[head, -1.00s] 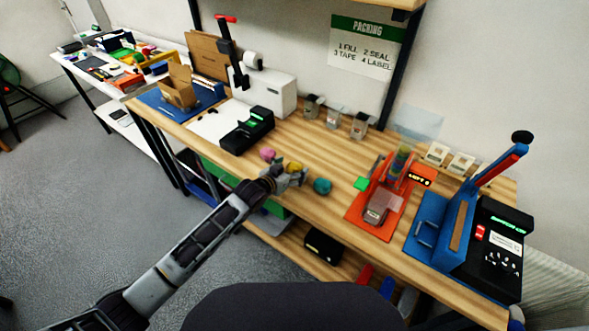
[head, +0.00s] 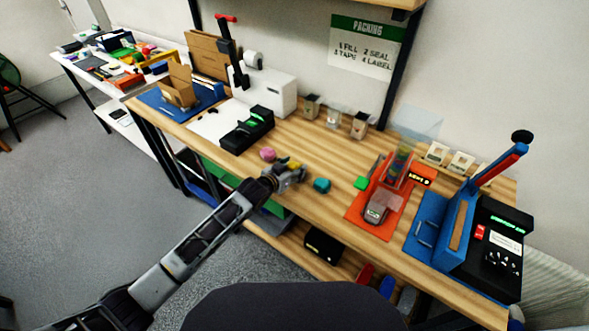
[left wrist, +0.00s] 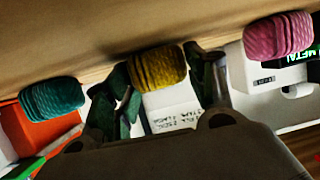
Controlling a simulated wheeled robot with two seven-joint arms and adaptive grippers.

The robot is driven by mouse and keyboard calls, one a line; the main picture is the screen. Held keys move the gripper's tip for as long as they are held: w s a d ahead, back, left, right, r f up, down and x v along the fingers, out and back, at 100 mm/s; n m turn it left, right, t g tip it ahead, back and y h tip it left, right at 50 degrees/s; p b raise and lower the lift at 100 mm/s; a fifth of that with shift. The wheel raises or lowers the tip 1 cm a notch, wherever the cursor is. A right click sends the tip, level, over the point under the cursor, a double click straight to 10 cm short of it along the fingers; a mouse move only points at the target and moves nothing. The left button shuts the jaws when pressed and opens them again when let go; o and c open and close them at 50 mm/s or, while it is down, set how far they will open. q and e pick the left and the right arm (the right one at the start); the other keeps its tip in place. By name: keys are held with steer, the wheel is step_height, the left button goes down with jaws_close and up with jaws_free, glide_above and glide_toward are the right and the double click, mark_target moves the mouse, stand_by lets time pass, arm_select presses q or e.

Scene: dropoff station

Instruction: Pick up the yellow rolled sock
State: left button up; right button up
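The yellow rolled sock (head: 294,166) sits on the wooden table, partly hidden by my left gripper (head: 292,174) in the head view. In the left wrist view the yellow sock (left wrist: 157,68) lies between the two fingers of my left gripper (left wrist: 157,75), which press close against both its sides. The sock seems level with its neighbours, and I see no clear lift from the table. A pink rolled sock (head: 268,154) lies to its left and a teal one (head: 322,186) to its right in the head view. My right gripper is not in view.
A black device (head: 247,130) stands behind the pink sock. The wood behind the socks is mostly clear.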

mark_target(293, 167)
arm_select(q)
steer(key=shift+c, duration=1.1)
steer(key=shift+r, duration=0.1)
steer(key=shift+r, duration=4.9)
